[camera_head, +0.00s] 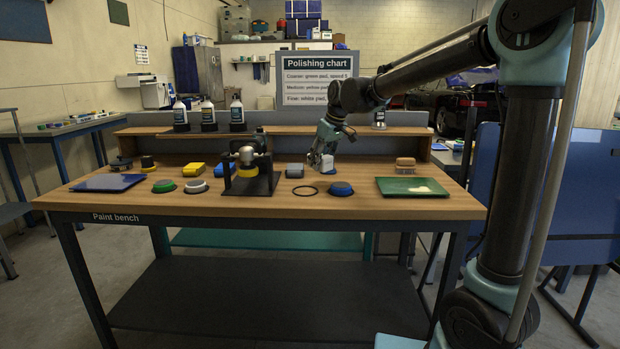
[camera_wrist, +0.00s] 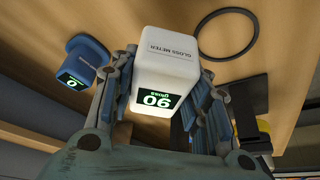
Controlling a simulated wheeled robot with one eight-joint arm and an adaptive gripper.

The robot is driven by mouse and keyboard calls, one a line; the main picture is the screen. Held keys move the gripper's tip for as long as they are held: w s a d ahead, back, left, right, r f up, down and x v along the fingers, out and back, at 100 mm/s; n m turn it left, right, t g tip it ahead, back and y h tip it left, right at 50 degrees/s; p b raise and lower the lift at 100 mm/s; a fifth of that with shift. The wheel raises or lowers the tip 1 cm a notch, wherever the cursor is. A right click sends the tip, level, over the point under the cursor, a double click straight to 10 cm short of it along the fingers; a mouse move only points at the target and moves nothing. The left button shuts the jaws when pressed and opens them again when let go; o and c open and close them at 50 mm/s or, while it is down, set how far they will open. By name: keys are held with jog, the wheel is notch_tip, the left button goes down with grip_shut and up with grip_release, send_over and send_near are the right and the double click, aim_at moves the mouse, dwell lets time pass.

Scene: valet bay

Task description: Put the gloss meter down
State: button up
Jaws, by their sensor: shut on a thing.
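The gloss meter (camera_head: 327,164) is a small white box held upright or nearly so over the wooden bench top, right of centre. In the wrist view the gloss meter (camera_wrist: 168,72) shows its label and a lit green display reading 90. My gripper (camera_head: 319,158) is shut on its sides; in the wrist view the gripper's fingers (camera_wrist: 160,108) flank it. I cannot tell whether its base touches the wood.
A raised shelf (camera_head: 280,130) runs behind.

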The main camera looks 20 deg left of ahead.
aim_at(321, 184)
jog(key=shift+f, duration=2.75)
jog(key=shift+f, duration=0.15)
jog(key=o, duration=1.1)
